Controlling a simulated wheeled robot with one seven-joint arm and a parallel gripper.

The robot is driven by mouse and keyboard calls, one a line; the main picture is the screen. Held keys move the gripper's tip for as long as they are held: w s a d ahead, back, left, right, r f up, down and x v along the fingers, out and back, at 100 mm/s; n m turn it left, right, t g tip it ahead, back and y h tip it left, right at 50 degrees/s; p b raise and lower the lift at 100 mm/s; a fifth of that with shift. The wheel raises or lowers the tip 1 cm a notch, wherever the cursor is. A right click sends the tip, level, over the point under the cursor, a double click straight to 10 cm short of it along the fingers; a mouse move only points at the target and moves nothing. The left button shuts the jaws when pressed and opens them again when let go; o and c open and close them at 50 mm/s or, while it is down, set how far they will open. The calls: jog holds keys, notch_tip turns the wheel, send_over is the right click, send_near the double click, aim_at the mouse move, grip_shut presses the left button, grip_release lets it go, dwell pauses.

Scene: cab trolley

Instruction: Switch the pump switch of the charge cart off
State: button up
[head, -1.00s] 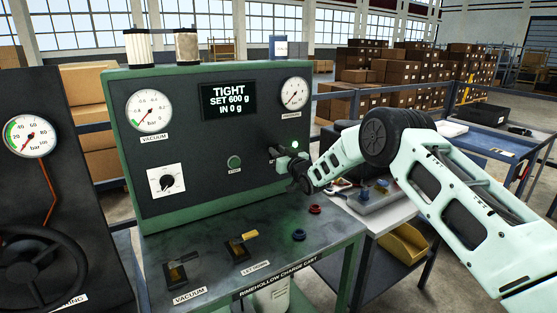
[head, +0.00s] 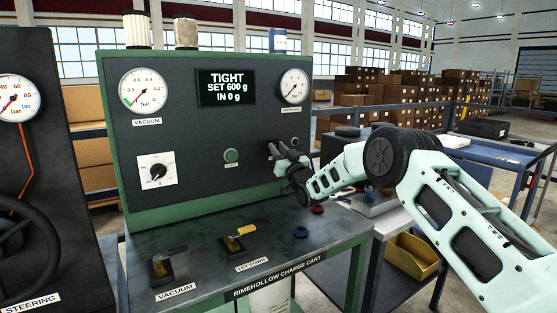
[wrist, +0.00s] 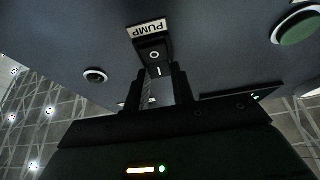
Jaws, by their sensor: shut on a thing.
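The charge cart (head: 215,215) has an upright dark panel in a green frame. The black pump switch (wrist: 154,54) sits on this panel under its PUMP label (wrist: 149,28), upside down in the wrist view. It bears an O mark near the label and an I mark farther from it. Which side is pressed in I cannot tell. My gripper (head: 276,152) is at the panel's lower right, its two dark fingers on either side of the switch. They also show in the wrist view (wrist: 158,78), shut on the switch. In the head view my gripper hides most of the switch.
The display (head: 227,88) reads TIGHT, SET 600 g, IN 0 g. A green START button (head: 231,155) and a knob (head: 158,170) are left of my gripper. Vacuum (head: 163,268) and let-down (head: 236,240) valves stand on the cart top. A steering rig (head: 45,150) is at left.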

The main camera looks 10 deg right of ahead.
dwell(0.3)
jog(key=o, duration=1)
jog(key=shift+s+f, duration=0.1)
jog(key=b+v, duration=0.2)
jog(key=v, duration=0.9)
jog(key=shift+s+d+f, duration=0.1)
jog(key=shift+s+f, duration=0.15)
jog(key=shift+s, duration=0.05)
